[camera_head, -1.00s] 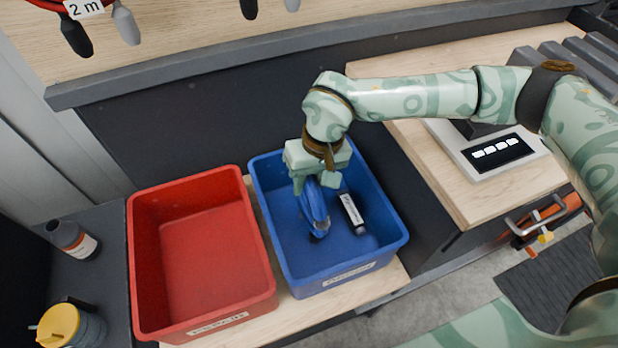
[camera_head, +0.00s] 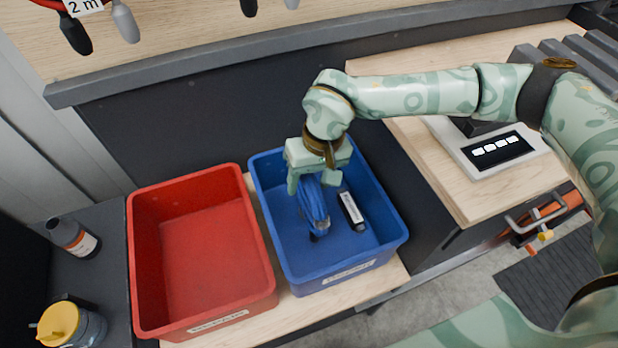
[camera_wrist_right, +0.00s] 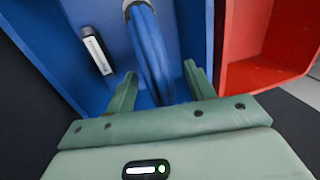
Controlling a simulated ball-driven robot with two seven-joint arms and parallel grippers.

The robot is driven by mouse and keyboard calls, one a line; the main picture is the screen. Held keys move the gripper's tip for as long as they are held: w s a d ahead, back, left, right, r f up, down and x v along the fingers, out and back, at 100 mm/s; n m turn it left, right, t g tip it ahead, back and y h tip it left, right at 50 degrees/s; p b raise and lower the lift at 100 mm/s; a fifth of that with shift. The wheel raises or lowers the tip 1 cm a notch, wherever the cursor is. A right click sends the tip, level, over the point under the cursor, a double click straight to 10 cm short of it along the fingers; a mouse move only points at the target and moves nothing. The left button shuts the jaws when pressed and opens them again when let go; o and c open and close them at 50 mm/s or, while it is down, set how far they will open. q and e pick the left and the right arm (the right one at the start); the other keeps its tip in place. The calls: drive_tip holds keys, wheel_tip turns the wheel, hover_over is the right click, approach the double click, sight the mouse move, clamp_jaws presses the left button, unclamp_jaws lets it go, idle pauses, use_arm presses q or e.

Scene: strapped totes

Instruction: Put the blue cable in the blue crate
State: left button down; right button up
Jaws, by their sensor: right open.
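The blue cable (camera_head: 313,205) is a coiled bundle inside the blue crate (camera_head: 350,276), below my right gripper (camera_head: 313,187). My right gripper is open, its fingers reaching down inside the crate. In the right wrist view the cable (camera_wrist_right: 148,50) runs between the two spread fingers (camera_wrist_right: 160,82), with a gap on each side. Whether the cable rests fully on the crate floor is hard to tell. My left gripper is not in view.
A black-and-white labelled item (camera_head: 351,211) lies in the blue crate, right of the cable. An empty red crate (camera_head: 205,320) stands directly left. A scale (camera_head: 497,150) sits on the right bench.

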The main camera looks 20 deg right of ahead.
use_arm(q)
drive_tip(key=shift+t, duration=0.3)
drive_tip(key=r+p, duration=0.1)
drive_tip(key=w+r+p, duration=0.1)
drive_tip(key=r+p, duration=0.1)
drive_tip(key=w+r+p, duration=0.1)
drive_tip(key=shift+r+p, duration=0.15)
drive_tip(key=shift+p, duration=0.15)
use_arm(e)
drive_tip(key=d+r, duration=0.3)
drive_tip(key=r, duration=1.2)
drive_tip(key=shift+r, duration=0.4)
drive_tip(key=shift+f, duration=0.1)
